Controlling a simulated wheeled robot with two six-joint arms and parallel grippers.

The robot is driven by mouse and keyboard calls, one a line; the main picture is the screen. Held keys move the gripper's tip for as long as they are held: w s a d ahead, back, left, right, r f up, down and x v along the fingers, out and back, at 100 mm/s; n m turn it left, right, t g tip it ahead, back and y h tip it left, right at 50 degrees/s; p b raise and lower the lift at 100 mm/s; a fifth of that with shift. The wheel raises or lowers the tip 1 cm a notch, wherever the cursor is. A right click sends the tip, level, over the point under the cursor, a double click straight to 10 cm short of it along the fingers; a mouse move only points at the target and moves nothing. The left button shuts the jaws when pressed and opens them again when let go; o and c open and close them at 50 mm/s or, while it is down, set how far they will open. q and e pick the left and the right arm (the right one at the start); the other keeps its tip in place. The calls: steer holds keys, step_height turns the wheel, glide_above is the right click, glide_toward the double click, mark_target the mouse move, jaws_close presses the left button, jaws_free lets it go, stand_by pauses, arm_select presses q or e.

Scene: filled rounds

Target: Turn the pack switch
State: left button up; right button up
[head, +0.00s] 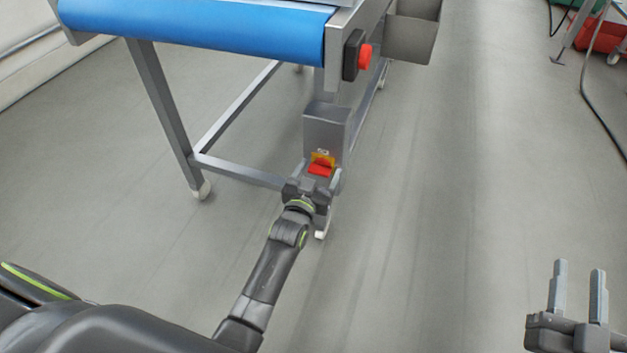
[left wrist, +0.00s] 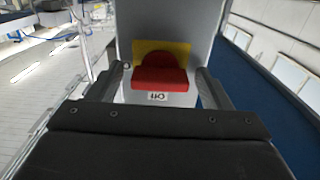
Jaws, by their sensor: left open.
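The pack switch is a red knob (head: 320,168) on a yellow plate, on the front of a grey metal box (head: 327,125) under the conveyor. In the left wrist view the red knob (left wrist: 159,78) sits in front of the yellow plate (left wrist: 177,50), with a white label (left wrist: 158,97) beside it. My left gripper (head: 318,176) is at the box, its open fingers (left wrist: 160,85) on either side of the knob. I see a gap between knob and fingers. My right gripper (head: 577,285) is open and empty at the lower right, far from the switch.
A blue conveyor belt (head: 200,28) on a metal frame with castors stands above and behind the box. A red button (head: 365,56) on a black housing is at its end. A red crate (head: 603,36) and a cable lie far right.

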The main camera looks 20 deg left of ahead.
arm_select(q)
steer(key=shift+s+p, duration=0.35)
steer(key=shift+p, duration=0.8)
steer(key=shift+s+p, duration=0.35)
steer(key=shift+p, duration=0.5)
arm_select(e)
step_height(320, 180, down, 15)
steer(key=s+m+g, duration=0.1)
steer(key=s+g, duration=0.2)
steer(key=g, duration=0.6)
arm_select(q)
steer(key=shift+s+p, duration=0.35)
steer(key=shift+p, duration=0.5)
steer(key=shift+s+r+p, duration=0.1)
steer(key=shift+s+p, duration=0.35)
steer(key=shift+p, duration=0.4)
steer(key=p, duration=0.4)
glide_toward(318, 174)
steer(key=s, duration=0.7)
steer(key=shift+a, duration=0.2)
arm_select(e)
steer(key=s+f+g+y, duration=0.1)
steer(key=s+f+g, duration=0.9)
steer(key=s+f, duration=0.4)
steer(key=shift+a+f+g, duration=0.25)
steer(key=shift+a+g, duration=0.05)
steer(key=shift+s, duration=0.1)
